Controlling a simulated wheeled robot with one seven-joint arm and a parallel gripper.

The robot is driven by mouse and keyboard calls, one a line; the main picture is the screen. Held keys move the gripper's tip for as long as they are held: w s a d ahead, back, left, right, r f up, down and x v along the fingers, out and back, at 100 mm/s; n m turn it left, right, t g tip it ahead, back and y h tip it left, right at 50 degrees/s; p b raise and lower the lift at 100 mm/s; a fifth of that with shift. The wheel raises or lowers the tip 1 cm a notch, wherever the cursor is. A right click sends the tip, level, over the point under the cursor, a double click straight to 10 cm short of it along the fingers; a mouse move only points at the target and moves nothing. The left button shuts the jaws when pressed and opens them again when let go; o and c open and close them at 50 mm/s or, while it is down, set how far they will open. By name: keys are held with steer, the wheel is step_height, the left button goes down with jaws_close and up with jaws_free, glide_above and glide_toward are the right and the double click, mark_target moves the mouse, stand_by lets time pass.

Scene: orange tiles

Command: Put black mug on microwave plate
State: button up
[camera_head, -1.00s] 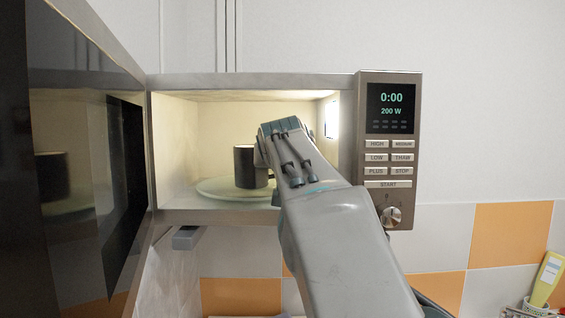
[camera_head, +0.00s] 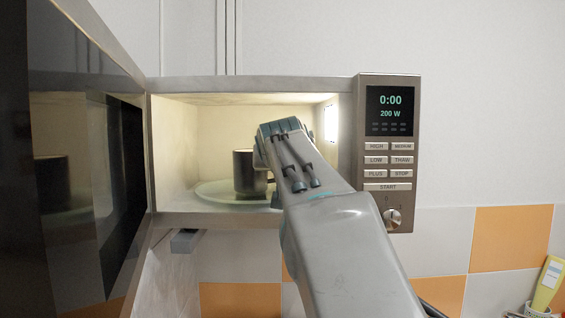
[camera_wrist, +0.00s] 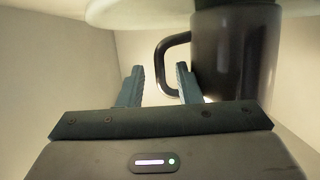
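The black mug (camera_head: 245,174) stands upright on the round microwave plate (camera_head: 212,193) inside the open microwave. In the wrist view, which is upside down, the mug (camera_wrist: 233,55) meets the pale plate (camera_wrist: 130,12) at the top. My gripper (camera_wrist: 160,78) is open, with its two fingers apart around the outer part of the mug's handle (camera_wrist: 163,60). One finger appears to be at the handle's opening; contact cannot be told. In the head view, my wrist is right of the mug and hides the fingers and part of the plate.
The microwave (camera_head: 250,83) has its dark door (camera_head: 85,150) swung open to the left. Its control panel (camera_head: 390,150) is on the right, close to my arm. The cavity's right wall is near my wrist. Room shows left of the mug.

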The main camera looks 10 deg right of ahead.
steer(key=shift+f+b+v, duration=0.15)
steer(key=shift+b+v, duration=0.6)
steer(key=shift+b, duration=0.2)
steer(key=shift+f+b+v, duration=0.2)
steer(key=shift+b+v, duration=0.55)
steer(key=shift+b, duration=0.15)
steer(key=b+v, duration=0.6)
steer(key=v, duration=0.2)
steer(key=shift+s+r, duration=0.2)
steer(key=shift+r, duration=0.1)
